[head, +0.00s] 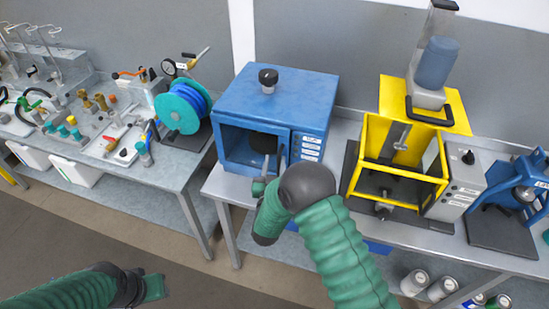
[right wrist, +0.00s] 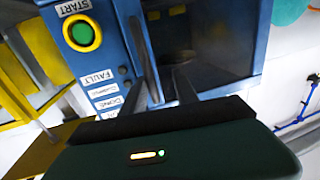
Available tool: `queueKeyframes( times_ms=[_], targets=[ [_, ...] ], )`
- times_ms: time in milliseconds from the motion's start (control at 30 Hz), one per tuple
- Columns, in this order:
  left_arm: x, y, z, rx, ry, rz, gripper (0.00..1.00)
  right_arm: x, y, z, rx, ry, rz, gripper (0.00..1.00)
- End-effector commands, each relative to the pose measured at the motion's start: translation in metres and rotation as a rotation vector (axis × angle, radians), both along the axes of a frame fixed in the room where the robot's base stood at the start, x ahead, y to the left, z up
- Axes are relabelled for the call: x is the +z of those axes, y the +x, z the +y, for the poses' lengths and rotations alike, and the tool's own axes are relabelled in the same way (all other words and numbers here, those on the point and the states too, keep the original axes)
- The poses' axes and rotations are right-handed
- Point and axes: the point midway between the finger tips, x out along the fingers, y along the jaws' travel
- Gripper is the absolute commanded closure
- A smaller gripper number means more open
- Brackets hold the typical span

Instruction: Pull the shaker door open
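The shaker (head: 275,95) is a blue box on the bench with a dark knob on top. Its windowed door (head: 232,145) appears shut, with a dark interior behind the window. The upright door handle (right wrist: 143,55) is a dark bar beside the control panel in the right wrist view. My right gripper (right wrist: 160,88) is in front of the door, its two dark fingers apart; the lower handle shows between them, with no clear grip on it. In the head view my right arm hides part of the door front. My left gripper (head: 153,287) hangs low, away from the bench; its fingers are unclear.
A yellow-framed machine (head: 400,165) stands right of the shaker, with a blue device (head: 520,190) beyond it. A teal and blue reel (head: 184,105) stands on the left bench. A gap separates the benches. Several cans (head: 441,288) are below the right bench.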

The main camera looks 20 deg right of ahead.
Motion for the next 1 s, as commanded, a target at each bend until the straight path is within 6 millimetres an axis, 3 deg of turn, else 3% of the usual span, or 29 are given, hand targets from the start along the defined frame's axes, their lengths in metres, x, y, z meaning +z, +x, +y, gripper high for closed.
queueKeyframes(
  times_ms=[333, 600, 1000],
  targets=[
    [0.0016, -0.0001, -0.0004, -0.001, 0.0, 0.0, 0.64, -0.0004, 0.0076, -0.0041, 0.002, 0.001, 0.0, 0.66],
    [0.0017, -0.0001, -0.0003, -0.001, 0.0, 0.0, 0.64, 0.0005, 0.0068, -0.0018, -0.001, -0.003, -0.001, 1.0],
    [0.0019, 0.0, -0.0003, -0.001, 0.0, 0.0, 0.64, 0.002, 0.0079, -0.002, 0.003, -0.001, -0.005, 1.0]
  ],
)
